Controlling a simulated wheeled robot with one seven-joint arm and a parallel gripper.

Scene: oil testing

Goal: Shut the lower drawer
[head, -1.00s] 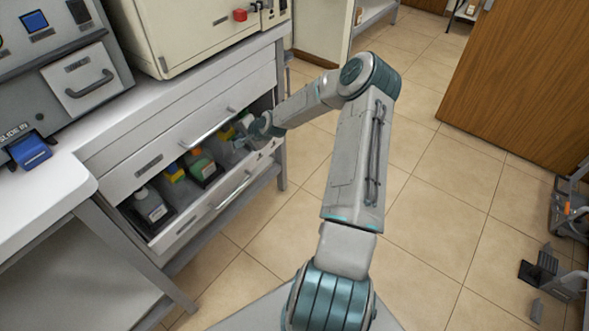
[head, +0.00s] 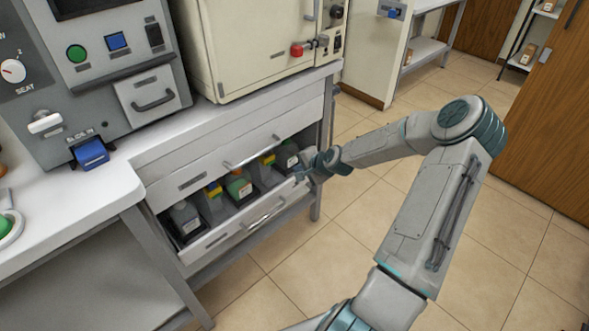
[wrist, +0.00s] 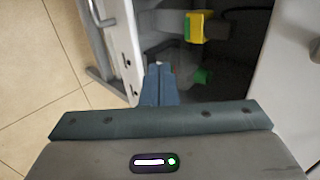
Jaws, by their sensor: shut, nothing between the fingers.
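The lower drawer (head: 226,236) is white with a bar handle (head: 266,211) and stands partly open in the head view. Several bottles and boxes are inside it, among them a green bottle (head: 238,187) and a grey-white bottle (head: 186,217). My gripper (head: 304,175) is at the right end of the drawer, by its front panel. In the wrist view my shut, empty fingers (wrist: 159,72) are beside the inner side of the drawer front (wrist: 121,40), at the drawer's opening. I cannot tell whether they touch the panel.
The upper drawer (head: 205,170) above is shut, its handle (head: 252,152) sticking out. A beige cabinet (head: 255,50) and a grey machine (head: 110,75) stand on the counter. Tiled floor (head: 290,265) is free in front. A wooden door (head: 555,130) stands at the right.

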